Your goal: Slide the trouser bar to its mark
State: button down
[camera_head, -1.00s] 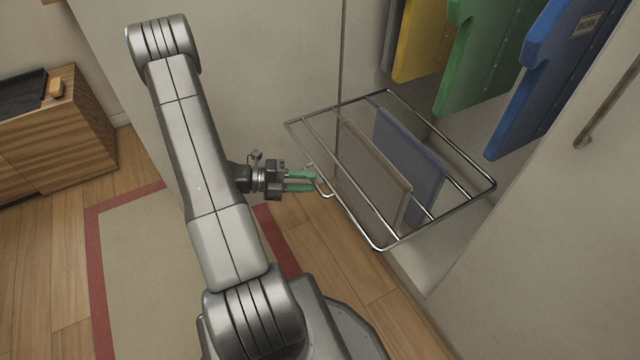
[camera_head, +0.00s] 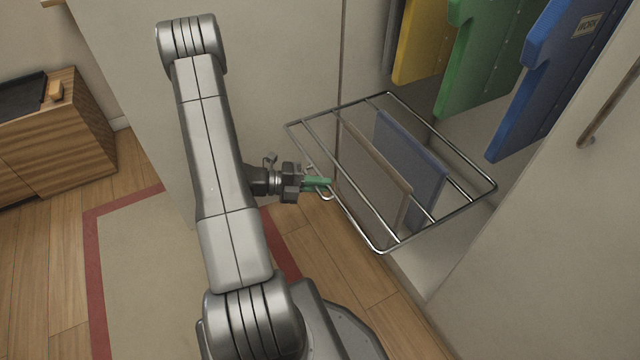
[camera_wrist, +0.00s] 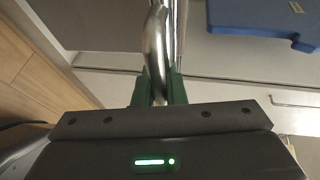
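The trouser bar is a chrome wire rack (camera_head: 463,209) pulled out of the open wardrobe. Trousers hang over its rods: a grey-brown pair (camera_head: 375,185) and a blue pair (camera_head: 412,158). A small curved handle loop sits on the rack's left side; in the wrist view this chrome handle (camera_wrist: 155,45) runs between my fingers. My gripper (camera_head: 322,184) has green fingers, which show close together at the loop. In the wrist view the fingers of my gripper (camera_wrist: 158,88) lie against both sides of the handle. I cannot make out a mark.
Yellow (camera_head: 420,40), green (camera_head: 485,55) and blue (camera_head: 548,80) garments hang above the rack. A wardrobe door with a bar handle (camera_head: 610,98) stands at the right. A wooden cabinet (camera_head: 60,135) is at the left. A red-edged rug (camera_head: 150,260) lies on the wooden floor.

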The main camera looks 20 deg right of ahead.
aim_at(367, 145)
jog(key=d, duration=0.9)
jog(key=w+d+p, duration=0.1)
jog(key=d, duration=0.9)
jog(key=w+d+p, duration=0.1)
jog(key=d, duration=0.9)
jog(key=shift+w+d, duration=0.15)
jog(key=shift+d, duration=0.4)
jog(key=shift+w+r, duration=0.1)
jog(key=c, duration=1.5)
grip_release()
jog(key=shift+d, duration=0.2)
jog(key=p+v, duration=0.2)
jog(key=v, duration=1.2)
jog(key=shift+d, duration=0.1)
